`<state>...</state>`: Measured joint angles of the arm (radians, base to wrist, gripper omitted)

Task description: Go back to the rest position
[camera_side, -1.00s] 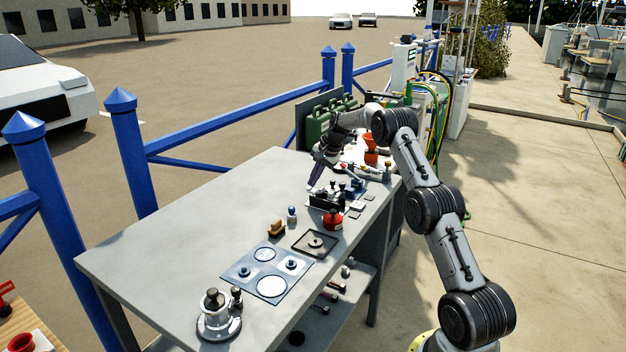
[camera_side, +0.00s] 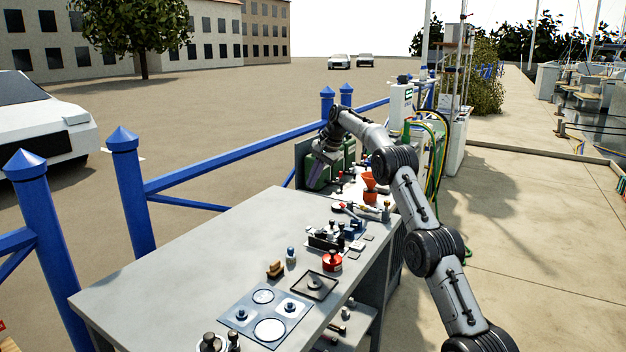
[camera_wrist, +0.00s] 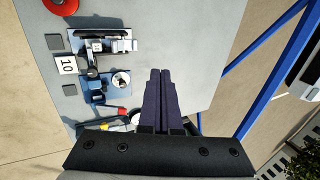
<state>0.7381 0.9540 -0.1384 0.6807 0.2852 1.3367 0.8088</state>
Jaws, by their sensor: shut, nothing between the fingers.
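My gripper (camera_side: 316,170) is in the air above the far end of the grey workbench (camera_side: 190,255), near the green canisters. In the wrist view its two dark purple fingers (camera_wrist: 160,82) lie side by side, shut, with nothing between them. In the side view the fixture (camera_side: 328,240) stands near the right edge of the bench.
A red round can (camera_side: 332,261), a blue-grey mat (camera_side: 262,318) and a black tray (camera_side: 314,285) are nearer. A blue railing (camera_side: 215,160) runs behind. The bench's left half is bare.

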